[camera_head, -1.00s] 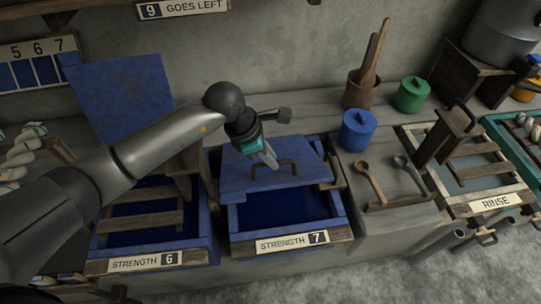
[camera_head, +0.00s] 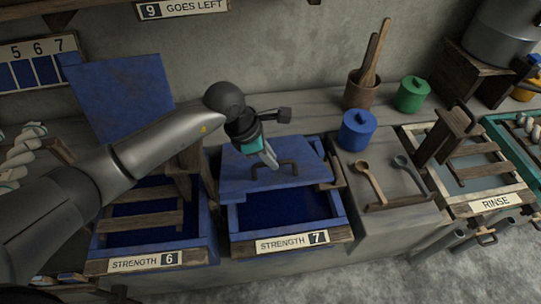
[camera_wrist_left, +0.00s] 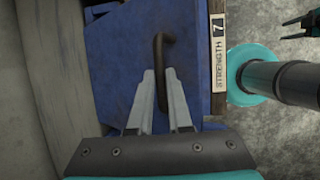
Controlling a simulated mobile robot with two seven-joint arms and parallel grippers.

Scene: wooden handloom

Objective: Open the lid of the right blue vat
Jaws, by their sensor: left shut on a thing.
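The right blue vat, labelled "STRENGTH 7" (camera_head: 292,241), stands in the middle of the head view. Its blue lid (camera_head: 238,176) covers the rear part, and dark blue shows in the opening (camera_head: 285,210) in front of it. The lid carries a dark bar handle (camera_head: 288,163), also in the left wrist view (camera_wrist_left: 160,48). The head view does not show my right gripper.
The left vat, "STRENGTH 6" (camera_head: 145,262), has its lid (camera_head: 120,95) raised against the wall. A blue pot (camera_head: 357,131), a green pot (camera_head: 412,94) and spoons (camera_head: 369,182) sit right of the vat. The rinse vat (camera_head: 495,203) stands further right.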

